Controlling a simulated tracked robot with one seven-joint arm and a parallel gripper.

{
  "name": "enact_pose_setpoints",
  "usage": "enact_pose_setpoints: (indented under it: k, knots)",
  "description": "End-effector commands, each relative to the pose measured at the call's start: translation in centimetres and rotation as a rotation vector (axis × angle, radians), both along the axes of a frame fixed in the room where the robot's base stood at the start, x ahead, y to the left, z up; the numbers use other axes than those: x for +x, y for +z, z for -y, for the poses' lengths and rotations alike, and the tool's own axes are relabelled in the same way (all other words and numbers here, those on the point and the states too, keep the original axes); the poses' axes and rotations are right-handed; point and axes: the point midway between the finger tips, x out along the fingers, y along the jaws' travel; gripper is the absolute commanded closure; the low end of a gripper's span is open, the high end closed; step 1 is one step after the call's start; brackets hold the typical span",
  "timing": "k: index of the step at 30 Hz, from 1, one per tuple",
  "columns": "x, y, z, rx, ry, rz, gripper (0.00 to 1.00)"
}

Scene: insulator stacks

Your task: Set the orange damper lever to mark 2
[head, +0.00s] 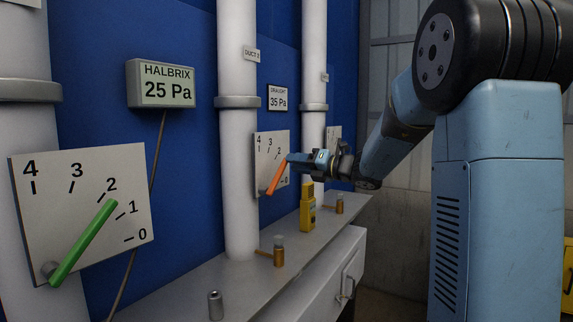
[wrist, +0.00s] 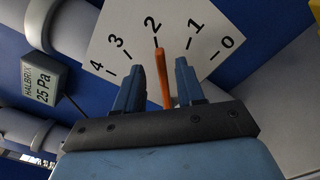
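The orange damper lever (head: 274,178) is on a white dial plate (head: 265,152) marked 0 to 4, behind the middle white duct. In the wrist view the lever (wrist: 163,78) points almost at the tick of mark 2 (wrist: 152,27), its tip slightly to the mark 1 side. My gripper (head: 296,160) is at the dial, by the upper part of the lever. In the wrist view my gripper's two fingers (wrist: 160,85) stand on either side of the lever, with a small gap visible on each side. The lever's pivot is hidden in the wrist view.
A green lever (head: 84,242) on a nearer dial points between 1 and 2.

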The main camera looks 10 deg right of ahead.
Motion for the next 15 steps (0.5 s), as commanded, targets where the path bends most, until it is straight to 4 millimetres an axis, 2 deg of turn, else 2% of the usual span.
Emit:
enact_pose_setpoints:
  k: [7, 15]
  knots:
    - [-3.4, 0.0, 3.7, 0.000, -0.002, 0.001, 0.62]
    - [-5.8, -0.1, 6.3, -0.001, -0.001, 0.000, 0.62]
